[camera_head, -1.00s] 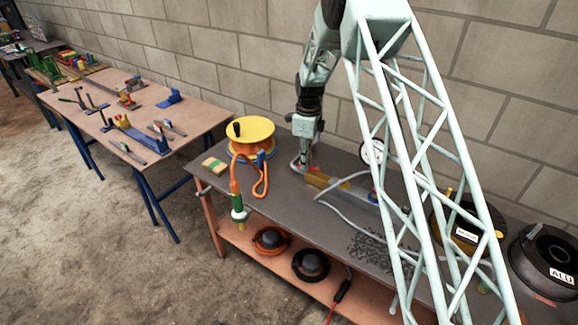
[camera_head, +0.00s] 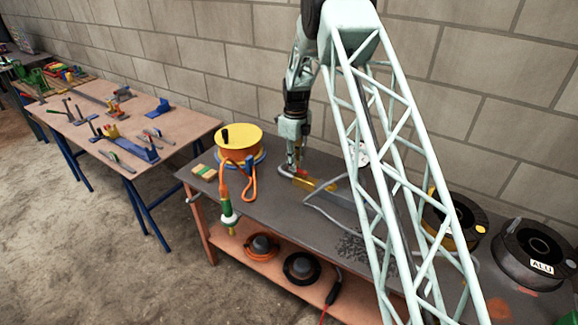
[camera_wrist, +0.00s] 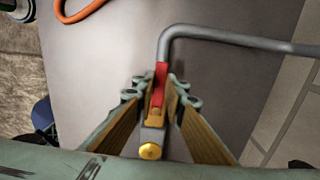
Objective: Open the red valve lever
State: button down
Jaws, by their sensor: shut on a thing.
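The red valve lever (camera_wrist: 161,80) shows between my fingertips in the wrist view, beside a bent grey pipe (camera_wrist: 220,34). My gripper (camera_wrist: 161,95) is shut on this lever, with one finger on each side of it. Below the red part, between the fingers, are a brassy piece and a round gold knob (camera_wrist: 150,151). In the head view my gripper (camera_head: 293,170) points down at the grey bench top, by a yellow-brown body (camera_head: 311,184). The lever is too small there to make out its angle.
A yellow reel (camera_head: 238,138) with an orange hose stands left of my gripper on the bench (camera_head: 300,215). A grey pipe curves to the right. Large cable spools (camera_head: 536,253) are at the right. A block wall is behind. A tool table (camera_head: 115,110) stands at the left.

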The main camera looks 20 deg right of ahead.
dwell(0.3)
jog(key=c, duration=2.6)
grip_release()
jog(key=shift+c, duration=0.2)
jog(key=shift+r, duration=0.1)
notch_tip(320, 180, up, 12)
